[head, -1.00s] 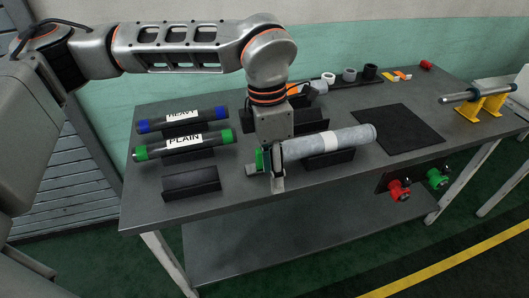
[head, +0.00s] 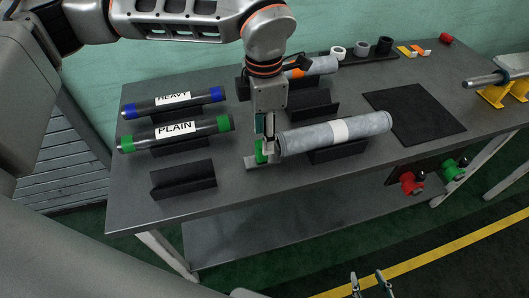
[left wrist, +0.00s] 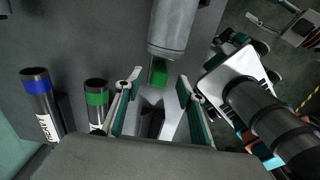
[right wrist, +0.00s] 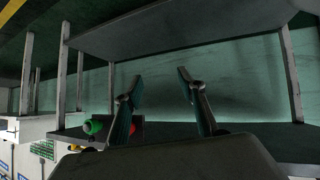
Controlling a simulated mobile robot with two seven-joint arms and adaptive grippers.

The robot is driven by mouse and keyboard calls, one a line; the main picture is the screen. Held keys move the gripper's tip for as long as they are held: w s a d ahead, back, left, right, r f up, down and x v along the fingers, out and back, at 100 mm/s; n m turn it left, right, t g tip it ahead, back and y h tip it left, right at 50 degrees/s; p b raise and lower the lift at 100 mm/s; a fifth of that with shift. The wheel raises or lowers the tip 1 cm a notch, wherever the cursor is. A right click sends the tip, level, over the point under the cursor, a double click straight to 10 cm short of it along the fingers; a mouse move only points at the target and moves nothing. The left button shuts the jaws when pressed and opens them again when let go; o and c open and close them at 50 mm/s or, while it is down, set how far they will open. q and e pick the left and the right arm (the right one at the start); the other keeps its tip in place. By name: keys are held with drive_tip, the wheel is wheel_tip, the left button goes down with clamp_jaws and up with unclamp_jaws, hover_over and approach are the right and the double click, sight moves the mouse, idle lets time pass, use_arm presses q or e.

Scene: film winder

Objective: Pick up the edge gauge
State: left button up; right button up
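A small green block on a grey foot, which looks like the edge gauge (head: 260,152), stands on the bench just left of the grey film roll (head: 335,133). My left gripper (head: 264,143) points down over it. In the left wrist view the green block (left wrist: 158,74) shows between the spread fingers, with gaps to both fingertips. Part of the gauge is hidden by the fingers and by the roll's end. My right gripper (head: 367,279) is low in front of the bench. In the right wrist view its fingers (right wrist: 160,76) are apart and empty.
HEAVY (head: 174,102) and PLAIN (head: 176,133) rolls lie at left, behind an empty black cradle (head: 184,179). A black mat (head: 414,112) lies at right. Several ring-like cores (head: 361,48) stand at the back. Red (head: 411,182) and green (head: 452,169) knobs stick out in front.

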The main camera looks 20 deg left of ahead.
sight(261, 152)
use_arm(q)
wheel_tip(261, 152, down, 3)
drive_tip(key=shift+w+f, duration=0.1)
drive_tip(key=shift+f, duration=0.1)
clamp_jaws()
drive_tip(key=shift+r, duration=0.1)
